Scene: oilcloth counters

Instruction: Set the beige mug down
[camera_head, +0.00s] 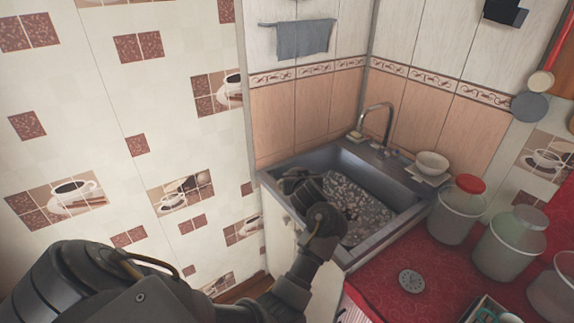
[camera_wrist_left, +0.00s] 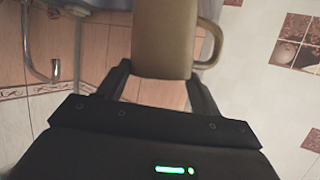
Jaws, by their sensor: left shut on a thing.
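The beige mug (camera_wrist_left: 163,40) is between the two fingers of my left gripper (camera_wrist_left: 160,82) in the left wrist view, and the gripper is shut on it. Its handle sticks out to the right in that view. In the head view my left arm reaches in from the left, and the left gripper (camera_head: 292,180) is over the near left part of the sink (camera_head: 270,185). The mug cannot be made out there, hidden by the arm and gripper. My right gripper is in neither view.
A faucet (camera_head: 378,120) rises behind the sink. A white bowl (camera_head: 432,163) stands on the sink's right rim. Jars, one with a red lid (camera_head: 470,184), stand on the red oilcloth counter (camera_head: 385,262) at right.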

